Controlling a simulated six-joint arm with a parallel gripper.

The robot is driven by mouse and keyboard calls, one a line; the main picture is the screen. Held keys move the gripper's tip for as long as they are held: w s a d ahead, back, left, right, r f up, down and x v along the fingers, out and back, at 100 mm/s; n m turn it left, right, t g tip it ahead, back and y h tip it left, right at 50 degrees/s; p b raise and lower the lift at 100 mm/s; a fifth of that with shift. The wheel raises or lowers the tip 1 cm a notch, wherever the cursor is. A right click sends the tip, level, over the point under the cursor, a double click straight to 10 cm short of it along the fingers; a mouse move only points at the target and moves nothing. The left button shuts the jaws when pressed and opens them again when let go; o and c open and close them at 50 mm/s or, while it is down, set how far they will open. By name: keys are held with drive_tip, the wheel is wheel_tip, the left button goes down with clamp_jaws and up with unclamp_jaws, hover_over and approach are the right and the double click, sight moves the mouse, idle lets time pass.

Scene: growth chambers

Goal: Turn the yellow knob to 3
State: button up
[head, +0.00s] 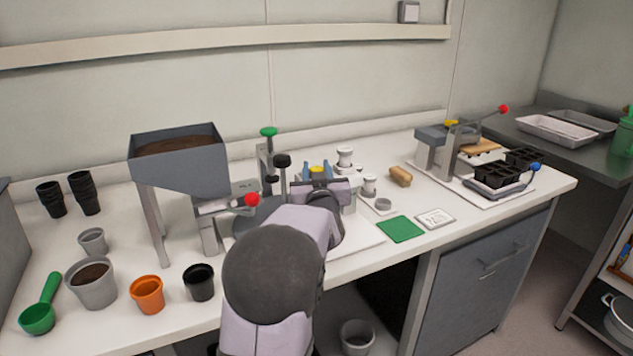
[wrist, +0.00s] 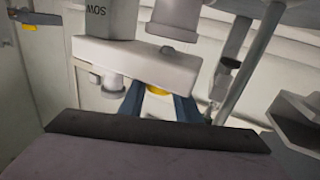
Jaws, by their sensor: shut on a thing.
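The yellow knob (head: 318,169) shows just past my gripper (head: 317,175) in the head view, on the white machine at the middle of the bench. In the wrist view the yellow knob (wrist: 157,90) is between the two blue fingers of my gripper (wrist: 158,100), below a pale grey housing. The fingers are shut on it. Much of the knob is hidden, and I cannot read any scale or pointer on it. A second yellow part (head: 451,123) tops the press at the right.
A green-topped post (head: 268,132) and a red-tipped lever (head: 252,199) stand left of my gripper, near the grey hopper (head: 180,178). White posts (head: 345,158) stand close on the right. A green mat (head: 400,229) and a card (head: 435,218) lie to the right.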

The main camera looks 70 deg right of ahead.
drive_tip(key=shift+w+f+m+g+h+b, duration=0.1)
drive_tip(key=shift+f+m+g+h+b, duration=0.25)
drive_tip(key=shift+m+g+b, duration=0.95)
drive_tip(key=shift+r+g+b, duration=0.3)
drive_tip(key=shift+g+b, duration=0.2)
drive_tip(key=shift+b, duration=1)
drive_tip(key=o, duration=1.1)
drive_tip(key=shift+c, duration=0.2)
drive_tip(key=shift+s+r+n+t+p, duration=0.25)
drive_tip(key=shift+n+t+p, duration=0.3)
drive_tip(key=shift+p, duration=0.75)
drive_tip(key=n+t+p, duration=0.1)
drive_tip(key=t+p, duration=0.1)
drive_tip(key=p, duration=0.2)
drive_tip(key=shift+r, duration=0.1)
